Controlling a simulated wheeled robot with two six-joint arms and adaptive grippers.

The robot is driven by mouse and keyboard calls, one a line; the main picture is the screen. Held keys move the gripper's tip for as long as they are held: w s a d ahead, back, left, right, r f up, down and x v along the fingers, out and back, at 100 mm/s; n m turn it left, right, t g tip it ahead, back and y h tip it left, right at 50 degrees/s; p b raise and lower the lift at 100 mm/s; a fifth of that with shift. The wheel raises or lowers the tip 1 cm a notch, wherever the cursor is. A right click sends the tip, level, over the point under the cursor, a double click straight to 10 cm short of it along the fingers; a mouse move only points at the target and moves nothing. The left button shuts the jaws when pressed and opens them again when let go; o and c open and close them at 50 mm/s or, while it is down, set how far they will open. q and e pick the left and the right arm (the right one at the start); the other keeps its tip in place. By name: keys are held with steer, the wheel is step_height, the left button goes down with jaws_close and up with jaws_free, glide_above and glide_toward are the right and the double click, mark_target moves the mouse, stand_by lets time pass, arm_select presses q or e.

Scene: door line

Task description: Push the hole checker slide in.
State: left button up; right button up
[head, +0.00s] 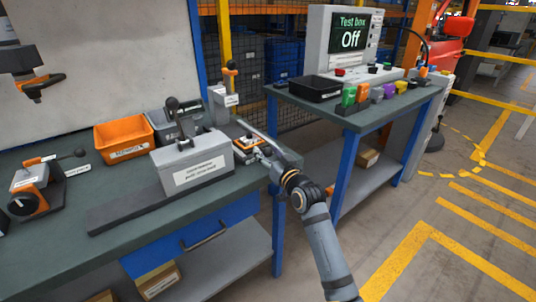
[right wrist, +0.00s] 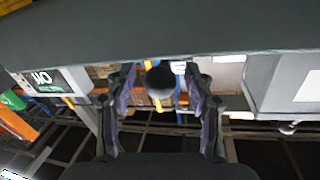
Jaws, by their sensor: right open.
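A grey block with a white label (head: 203,170) stands on a long dark base plate (head: 125,211) on the near bench; its lettering is too small to read, so I cannot tell if it is the hole checker. My right gripper (head: 255,143) is just right of this block, low over the bench edge. It is open. In the right wrist view, which is upside down, a dark round knob (right wrist: 159,79) lies between the two spread fingers (right wrist: 160,98), with gaps on both sides. The slide itself is not clearly visible.
A small orange-and-black fixture (head: 249,147) is beside my right gripper. An orange bin (head: 123,137), a grey bin (head: 178,125) and an upright lever stand (head: 222,105) are behind. A second bench (head: 372,113) with the test box (head: 342,42), reading Off, stands at right.

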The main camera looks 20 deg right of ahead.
steer(key=shift+w, duration=0.1)
jaws_close()
stand_by(0.3)
